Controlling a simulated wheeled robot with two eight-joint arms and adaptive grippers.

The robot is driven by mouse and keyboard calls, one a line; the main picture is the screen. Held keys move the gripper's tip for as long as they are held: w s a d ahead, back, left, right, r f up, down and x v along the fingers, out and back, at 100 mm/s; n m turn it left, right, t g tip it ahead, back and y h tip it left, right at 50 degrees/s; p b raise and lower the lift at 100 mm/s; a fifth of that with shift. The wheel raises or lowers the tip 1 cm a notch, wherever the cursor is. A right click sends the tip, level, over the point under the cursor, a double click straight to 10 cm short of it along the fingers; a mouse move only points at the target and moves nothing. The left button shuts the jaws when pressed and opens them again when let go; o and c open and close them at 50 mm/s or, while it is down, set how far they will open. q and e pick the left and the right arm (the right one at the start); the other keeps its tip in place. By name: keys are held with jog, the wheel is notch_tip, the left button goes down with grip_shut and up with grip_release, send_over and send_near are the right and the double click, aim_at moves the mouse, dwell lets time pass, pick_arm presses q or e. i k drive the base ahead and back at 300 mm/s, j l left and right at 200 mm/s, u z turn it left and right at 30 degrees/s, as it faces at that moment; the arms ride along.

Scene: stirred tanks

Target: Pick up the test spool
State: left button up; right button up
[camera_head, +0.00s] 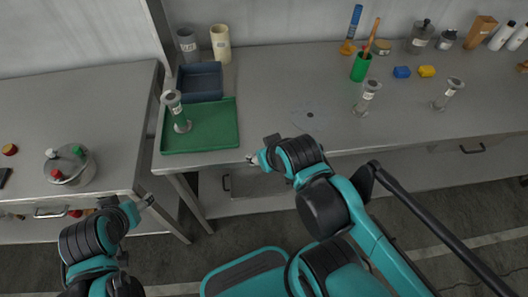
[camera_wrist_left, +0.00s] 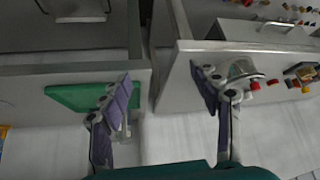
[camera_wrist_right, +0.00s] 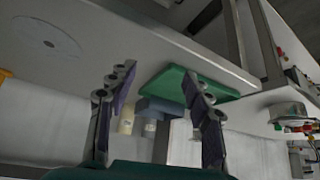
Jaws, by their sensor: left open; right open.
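Three grey spool-shaped pieces with pale labels stand on the bench: one spool (camera_head: 179,114) on the green tray (camera_head: 228,138), a second spool (camera_head: 366,98) at the middle right, and a third spool (camera_head: 448,94) farther right. I cannot read which label marks the test spool. My left gripper (camera_head: 146,201) is open and empty, low in front of the gap between the tables; it also shows in the left wrist view (camera_wrist_left: 165,85). My right gripper (camera_head: 256,160) is open and empty at the bench's front edge, right of the tray; its fingers show in the right wrist view (camera_wrist_right: 159,84).
A dark blue bin (camera_head: 200,82) stands behind the tray. A green cup (camera_head: 361,66) with tools, a blue block (camera_head: 402,72) and a yellow block (camera_head: 427,71) lie at the back right. A round metal vessel (camera_head: 70,170) stands on the left table.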

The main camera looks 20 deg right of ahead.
aim_at(454, 84)
jog(key=z, duration=2.35)
jog(key=i+l+u, duration=0.55)
jog(key=i+l, duration=0.35)
jog(key=i+l+u, duration=0.3)
jog(key=l, duration=0.4)
jog(key=i+j, duration=0.05)
jog(key=i, duration=0.05)
